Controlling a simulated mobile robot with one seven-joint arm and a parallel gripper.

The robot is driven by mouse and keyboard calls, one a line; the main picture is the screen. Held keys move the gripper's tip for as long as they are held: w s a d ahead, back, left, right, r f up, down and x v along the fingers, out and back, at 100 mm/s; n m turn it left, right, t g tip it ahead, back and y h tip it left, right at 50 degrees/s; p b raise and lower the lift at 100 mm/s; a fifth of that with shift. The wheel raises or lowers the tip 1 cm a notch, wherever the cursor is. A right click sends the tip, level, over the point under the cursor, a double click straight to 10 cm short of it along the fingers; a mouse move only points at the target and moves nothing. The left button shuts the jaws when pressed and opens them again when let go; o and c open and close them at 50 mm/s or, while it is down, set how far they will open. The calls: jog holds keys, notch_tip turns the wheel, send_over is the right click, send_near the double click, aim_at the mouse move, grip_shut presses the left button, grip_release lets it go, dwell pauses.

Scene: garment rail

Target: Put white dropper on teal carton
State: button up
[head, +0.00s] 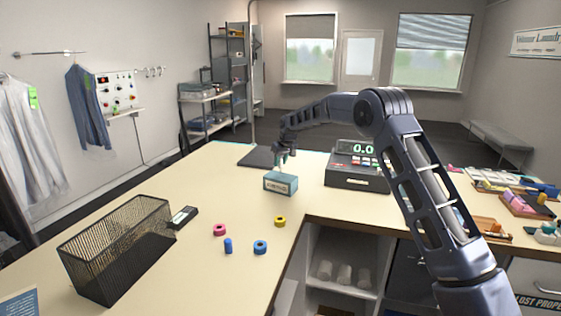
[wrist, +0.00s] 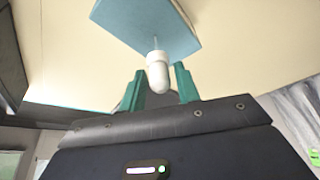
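The teal carton (head: 280,187) stands on the counter, left of the cash register. It fills the top of the wrist view (wrist: 150,25). The white dropper (wrist: 158,76) has its rounded bulb between my gripper's green fingers, and its thin tip points to the carton's face. I cannot tell whether the tip touches the carton. My gripper (head: 284,157) is just above the carton in the head view; its fingertips (wrist: 161,80) are on either side of the bulb. Whether they press on it is not clear. The dropper is too small to make out in the head view.
A cash register (head: 357,166) is close to the right of the carton. A dark flat pad (head: 258,157) lies behind. A black wire basket (head: 118,245), a yellow ring (head: 280,221), a pink ring (head: 219,230) and a blue ring (head: 260,247) are nearer. The counter left of the carton is clear.

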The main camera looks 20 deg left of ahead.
jog(key=shift+o, duration=0.8)
jog(key=shift+r, duration=0.25)
jog(key=v, duration=1.2)
jog(key=shift+d, duration=0.15)
